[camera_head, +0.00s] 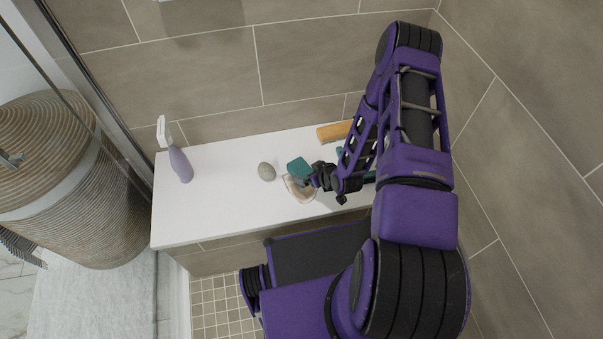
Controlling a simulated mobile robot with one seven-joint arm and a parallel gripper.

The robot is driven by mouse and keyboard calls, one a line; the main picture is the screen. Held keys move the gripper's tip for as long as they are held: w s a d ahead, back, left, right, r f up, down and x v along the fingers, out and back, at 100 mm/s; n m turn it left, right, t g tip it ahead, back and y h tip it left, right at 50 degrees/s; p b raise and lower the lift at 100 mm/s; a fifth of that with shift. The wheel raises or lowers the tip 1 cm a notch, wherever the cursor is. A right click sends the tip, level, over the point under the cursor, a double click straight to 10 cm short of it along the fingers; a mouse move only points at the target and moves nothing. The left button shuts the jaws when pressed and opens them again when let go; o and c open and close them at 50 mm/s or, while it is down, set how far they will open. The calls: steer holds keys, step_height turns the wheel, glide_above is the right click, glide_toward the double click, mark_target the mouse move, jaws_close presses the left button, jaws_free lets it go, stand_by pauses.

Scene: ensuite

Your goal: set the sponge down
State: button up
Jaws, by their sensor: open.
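A teal block, which looks like the sponge (298,167), is at the tip of my gripper (314,181), above or on the white bench. My gripper is open, reaching in from the right, with its fingers close beside the block. I cannot tell whether they touch it. A beige shell-like dish (299,194) lies just below the block in the picture, partly covered by the gripper. Whether the block rests on the dish's edge or on the bench is hard to see.
The white bench (220,213) has free room at its left and front. On it are a grey stone (266,171), a purple spray bottle (180,164) and a wooden-coloured block (333,131). Teal bits show behind my arm. Tiled walls close off the back and right.

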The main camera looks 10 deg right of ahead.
steer(key=shift+b+x, duration=0.55)
steer(key=shift+x, duration=2.45)
steer(key=shift+w+d, duration=0.1)
steer(key=c, duration=1.3)
step_height(320, 180, up, 10)
steer(key=shift+r+p, duration=0.15)
steer(key=shift+p, duration=0.85)
step_height(320, 180, up, 12)
steer(key=w+d+m+h+p, duration=0.1)
steer(key=w+m+p, duration=0.1)
steer(key=w, duration=0.1)
step_height(320, 180, up, 18)
steer(key=m+h+p, duration=0.2)
steer(key=m+p, duration=0.1)
glide_above(302, 170)
steer(key=shift+t, duration=0.3)
steer(key=shift+s+f+v, duration=0.15)
steer(key=shift+v, duration=0.95)
steer(key=shift+s+f+v, duration=0.15)
steer(key=shift+v, duration=0.9)
